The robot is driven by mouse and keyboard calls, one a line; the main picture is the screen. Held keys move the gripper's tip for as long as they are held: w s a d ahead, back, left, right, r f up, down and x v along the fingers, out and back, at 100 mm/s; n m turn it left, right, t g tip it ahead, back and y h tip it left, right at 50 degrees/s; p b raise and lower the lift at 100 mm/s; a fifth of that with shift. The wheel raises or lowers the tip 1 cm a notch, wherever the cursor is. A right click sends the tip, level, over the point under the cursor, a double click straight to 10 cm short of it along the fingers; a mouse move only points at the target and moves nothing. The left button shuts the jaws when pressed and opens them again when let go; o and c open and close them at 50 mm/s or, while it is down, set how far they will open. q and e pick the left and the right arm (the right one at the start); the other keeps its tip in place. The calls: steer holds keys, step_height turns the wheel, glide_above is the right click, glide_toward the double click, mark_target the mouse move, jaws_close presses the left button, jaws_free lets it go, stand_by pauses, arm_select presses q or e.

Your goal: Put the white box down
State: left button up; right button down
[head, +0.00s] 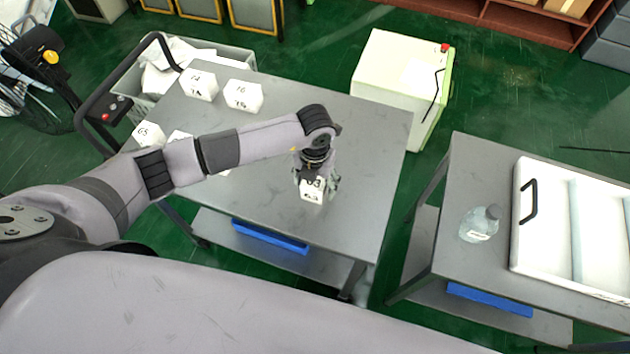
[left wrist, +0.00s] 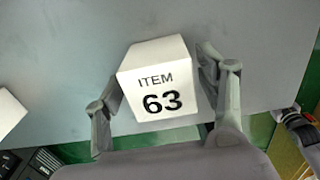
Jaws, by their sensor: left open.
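The white box marked "ITEM 63" (left wrist: 158,80) rests on the grey table (head: 345,135). In the head view the white box (head: 312,190) sits near the table's front right part, below my left gripper (head: 316,180). The left gripper is open in the left wrist view (left wrist: 165,105), with one finger on each side of the box. The right finger is close to the box's side; I cannot tell whether it touches. My right gripper is not in view.
Several other white numbered boxes stand on the same table, such as one at the back (head: 243,95) and one at the left (head: 148,134). A second table at the right holds a clear bottle (head: 480,223) and a white tray (head: 522,235). A white cabinet (head: 395,80) stands behind.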

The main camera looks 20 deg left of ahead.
arm_select(q)
steer(key=shift+r, duration=0.4)
step_height(320, 180, up, 11)
steer(key=b, duration=0.3)
steer(key=shift+f, duration=0.2)
steer(key=shift+r, duration=0.45)
